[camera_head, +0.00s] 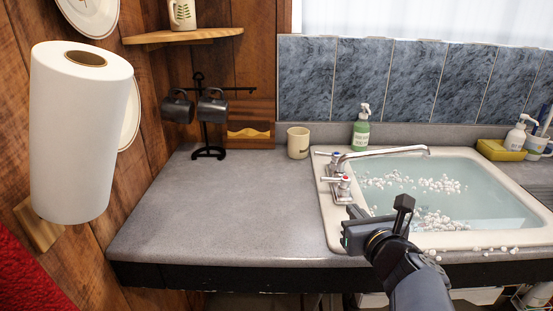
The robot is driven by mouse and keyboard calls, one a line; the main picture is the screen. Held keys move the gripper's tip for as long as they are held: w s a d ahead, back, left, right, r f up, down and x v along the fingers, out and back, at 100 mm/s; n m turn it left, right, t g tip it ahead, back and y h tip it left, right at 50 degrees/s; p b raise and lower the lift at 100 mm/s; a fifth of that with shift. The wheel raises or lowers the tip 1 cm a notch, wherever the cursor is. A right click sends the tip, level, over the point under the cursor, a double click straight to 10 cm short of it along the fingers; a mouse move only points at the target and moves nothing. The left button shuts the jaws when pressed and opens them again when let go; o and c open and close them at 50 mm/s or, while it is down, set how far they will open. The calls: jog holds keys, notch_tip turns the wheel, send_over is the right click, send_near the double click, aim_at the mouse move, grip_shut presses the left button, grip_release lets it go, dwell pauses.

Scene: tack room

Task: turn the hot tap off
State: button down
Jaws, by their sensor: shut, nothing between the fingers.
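The chrome tap (385,153) stands on the left rim of the white sink (333,222), its spout reaching right over the basin. It has two lever handles. The near handle (341,183) seems to carry a small red mark, and the far handle (335,157) a bluish one; both marks are tiny. My gripper (354,212) is shut and empty, in front of the near handle and a little below it in the picture. Part of my gripper and arm hides the sink's near left rim. I cannot tell whether it touches anything, nor whether water runs from the spout.
The basin holds water with white foam clumps (440,185). A beige mug (298,142) and a green soap bottle (361,130) stand behind the tap. The grey counter (220,205) left of the sink is clear. A mug stand (208,120) and paper roll (80,130) are further left.

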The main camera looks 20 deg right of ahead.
jog(key=b, duration=0.5)
send_near(326, 180)
jog(key=x, duration=0.5)
jog(key=shift+s+d+f, duration=0.1)
jog(key=shift+d+f, duration=0.15)
jog(key=shift+d, duration=0.15)
jog(key=shift+x, duration=0.9)
jog(key=shift+r, duration=0.15)
jog(key=shift+w+f+b, duration=0.25)
jog(key=shift+w+b, duration=0.25)
jog(key=shift+b, duration=0.25)
jog(key=shift+a+r+b, duration=0.15)
jog(key=shift+r+b, duration=0.15)
jog(key=shift+b, duration=0.1)
jog(key=shift+w+r, duration=0.1)
jog(key=shift+a, duration=0.15)
